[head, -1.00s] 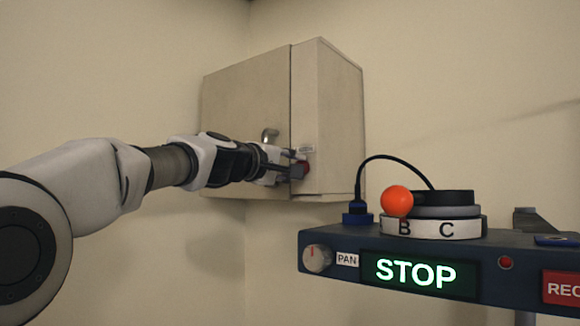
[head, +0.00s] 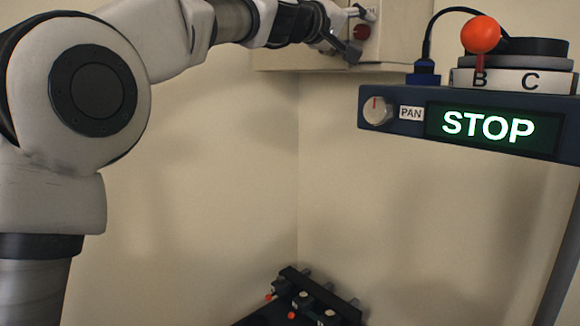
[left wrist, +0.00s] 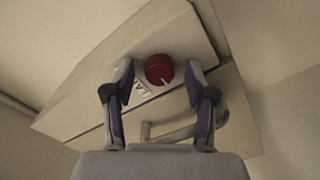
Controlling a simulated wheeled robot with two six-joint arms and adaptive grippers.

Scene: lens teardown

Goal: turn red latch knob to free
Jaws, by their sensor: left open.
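The red latch knob (head: 362,32) is on the beige wall cabinet (head: 398,45), cut off at the top of the head view. In the left wrist view the round red knob (left wrist: 159,69) carries a pale pointer line towards its lower right edge. My left gripper (head: 359,34) is open at the knob. In the left wrist view, the fingertips of my left gripper (left wrist: 159,72) stand on either side of the knob, with visible gaps. Whether the fingertips touch the cabinet face, I cannot tell. My right gripper is not in view.
A bent metal handle (left wrist: 185,132) sticks out close to the fingers. Right of the cabinet is a blue control box (head: 405,125) with a lit STOP display (head: 488,127) and an orange ball lever (head: 480,35). A black rack (head: 335,300) with orange-tipped parts is low down.

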